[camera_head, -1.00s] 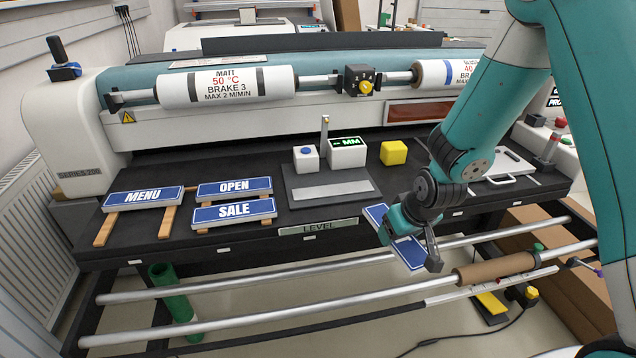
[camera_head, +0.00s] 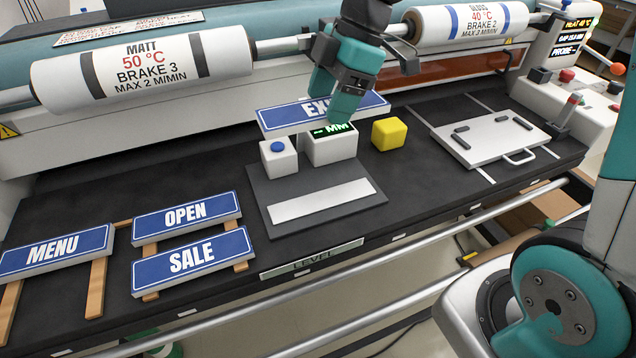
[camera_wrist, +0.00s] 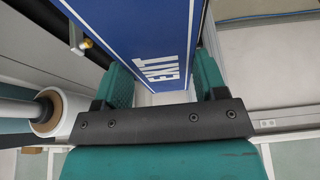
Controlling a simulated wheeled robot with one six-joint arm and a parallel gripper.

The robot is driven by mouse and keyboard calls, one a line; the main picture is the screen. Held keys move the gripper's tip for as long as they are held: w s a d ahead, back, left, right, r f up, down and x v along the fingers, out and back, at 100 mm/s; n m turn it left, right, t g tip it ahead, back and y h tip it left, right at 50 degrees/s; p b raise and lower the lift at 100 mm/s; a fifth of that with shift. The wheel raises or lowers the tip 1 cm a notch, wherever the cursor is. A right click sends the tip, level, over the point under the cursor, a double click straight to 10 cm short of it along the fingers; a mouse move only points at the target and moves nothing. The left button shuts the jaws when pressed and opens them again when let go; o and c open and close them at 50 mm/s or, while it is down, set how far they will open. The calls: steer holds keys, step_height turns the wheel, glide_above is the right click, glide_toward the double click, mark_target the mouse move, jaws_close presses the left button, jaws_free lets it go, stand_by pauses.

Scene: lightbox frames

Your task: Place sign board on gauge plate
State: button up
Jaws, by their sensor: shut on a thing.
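My gripper (camera_head: 338,105) is shut on a blue sign board (camera_head: 285,117) with white EXIT lettering, partly hidden by the fingers. The sign is held in the air, in front of or over the back of the gauge. The wrist view shows the sign (camera_wrist: 140,35) between both fingers of my gripper (camera_wrist: 165,85). The gauge plate (camera_head: 378,196) is a dark plate with a pale strip (camera_head: 320,201) on it, and nothing lies on that strip. Behind the strip stand a white block with a blue button (camera_head: 279,158) and a gauge box with a green MM display (camera_head: 331,145).
A yellow cube (camera_head: 389,133) sits right of the gauge box. MENU (camera_head: 55,252), OPEN (camera_head: 186,216) and SALE (camera_head: 192,259) signs rest on wooden strips at left. A white panel with a handle (camera_head: 491,137) lies at right. Laminator rollers (camera_head: 150,68) run behind.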

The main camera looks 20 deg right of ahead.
mark_target(322, 199)
step_height(322, 199, down, 19)
steer(key=shift+f, duration=0.15)
steer(key=shift+f, duration=0.1)
steer(key=o, duration=1)
steer(key=shift+c, duration=0.2)
